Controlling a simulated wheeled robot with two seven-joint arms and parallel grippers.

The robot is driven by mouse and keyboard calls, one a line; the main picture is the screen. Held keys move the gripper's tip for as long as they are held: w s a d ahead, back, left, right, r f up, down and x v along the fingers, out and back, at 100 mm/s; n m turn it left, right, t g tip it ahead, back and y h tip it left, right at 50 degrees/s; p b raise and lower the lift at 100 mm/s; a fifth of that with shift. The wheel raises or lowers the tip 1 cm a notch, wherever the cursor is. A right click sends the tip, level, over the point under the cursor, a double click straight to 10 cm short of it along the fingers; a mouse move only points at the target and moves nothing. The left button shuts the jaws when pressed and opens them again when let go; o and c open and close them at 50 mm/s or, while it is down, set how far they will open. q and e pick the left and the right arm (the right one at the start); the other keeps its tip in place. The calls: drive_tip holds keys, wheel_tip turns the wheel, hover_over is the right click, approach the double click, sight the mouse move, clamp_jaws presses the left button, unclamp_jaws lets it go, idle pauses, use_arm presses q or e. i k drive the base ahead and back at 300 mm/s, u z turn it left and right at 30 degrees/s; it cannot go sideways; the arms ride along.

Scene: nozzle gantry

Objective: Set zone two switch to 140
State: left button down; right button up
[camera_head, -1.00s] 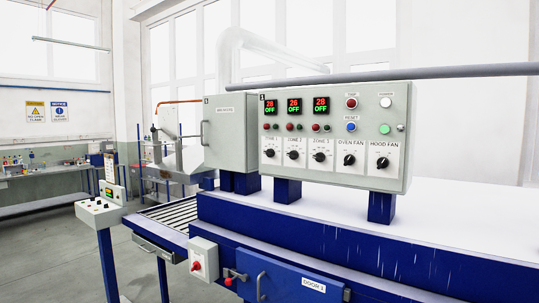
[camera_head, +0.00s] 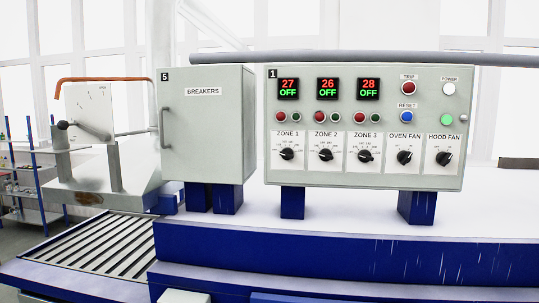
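The control panel (camera_head: 365,110) faces me, marked 1 at its top left corner. The zone 2 switch (camera_head: 325,155) is a black rotary knob on a white plate labelled ZONE 2, between the zone 1 switch (camera_head: 287,155) and the zone 3 switch (camera_head: 365,156). Its scale numbers are too small to read surely. The zone 2 display (camera_head: 327,89) above it reads 26 in red and OFF in green. The zone 1 display (camera_head: 288,89) reads 27 OFF and the zone 3 display (camera_head: 368,89) reads 28 OFF. Neither of my grippers is in view.
The grey breaker box (camera_head: 205,125) stands left of the panel. The oven fan knob (camera_head: 404,157) and hood fan knob (camera_head: 443,158) are at the panel's right. A roller conveyor (camera_head: 95,250) lies lower left. The blue oven body (camera_head: 330,250) runs along below the panel.

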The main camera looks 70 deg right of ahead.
sight(325, 154)
drive_tip(key=i, duration=0.4)
drive_tip(key=z, duration=0.8)
